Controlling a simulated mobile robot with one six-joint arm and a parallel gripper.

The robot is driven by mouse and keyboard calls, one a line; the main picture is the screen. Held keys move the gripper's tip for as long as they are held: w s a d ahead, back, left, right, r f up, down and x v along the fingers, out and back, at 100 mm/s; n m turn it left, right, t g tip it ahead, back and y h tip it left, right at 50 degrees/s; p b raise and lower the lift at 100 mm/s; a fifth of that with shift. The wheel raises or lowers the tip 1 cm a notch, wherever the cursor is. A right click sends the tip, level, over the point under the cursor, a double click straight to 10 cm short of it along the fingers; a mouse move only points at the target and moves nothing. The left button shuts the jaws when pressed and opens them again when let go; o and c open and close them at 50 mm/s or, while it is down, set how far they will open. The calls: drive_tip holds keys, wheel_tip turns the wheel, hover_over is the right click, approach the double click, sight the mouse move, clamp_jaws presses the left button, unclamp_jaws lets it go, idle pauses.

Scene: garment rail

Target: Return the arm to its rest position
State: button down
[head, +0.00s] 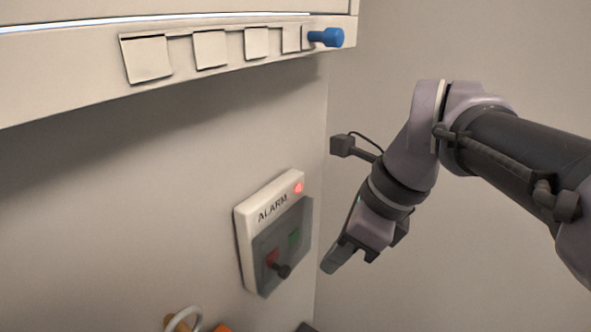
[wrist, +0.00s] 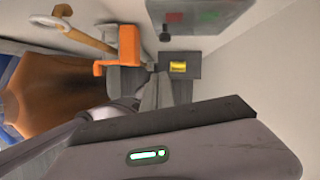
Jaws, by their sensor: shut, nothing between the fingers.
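My arm reaches in from the right in the head view, bent downward. My gripper (head: 338,262) points down and to the left, in the air to the right of the alarm box, apart from it in the picture. Its fingers look closed together with nothing held. In the wrist view a large part of my gripper's body, with a green light, fills the bottom.
The wall alarm box (head: 272,235) has a lit red lamp and a dark lever. Above is a pale shelf edge with white tags (head: 146,58) and a blue peg (head: 327,38). The wrist view shows an orange bracket (wrist: 120,45) and a wooden rod (wrist: 75,35).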

drive_tip(key=s+d+f+n+t+b, duration=0.1)
drive_tip(key=s+f+n+b, duration=0.2)
drive_tip(key=f+n+b, duration=0.3)
drive_tip(key=s+d+f+n+t+h+b, duration=0.1)
drive_tip(key=s+f+n+b, duration=0.3)
drive_tip(key=f+b, duration=0.7)
drive_tip(key=s+d+f+n+t+h+b, duration=0.1)
drive_tip(key=s+f+n+b, duration=0.3)
drive_tip(key=f, duration=1.2)
drive_tip(key=n+t+b, duration=0.1)
drive_tip(key=n+b, duration=0.3)
drive_tip(key=shift+f+n, duration=0.2)
drive_tip(key=shift+n, duration=0.1)
drive_tip(key=shift+s+d, duration=0.1)
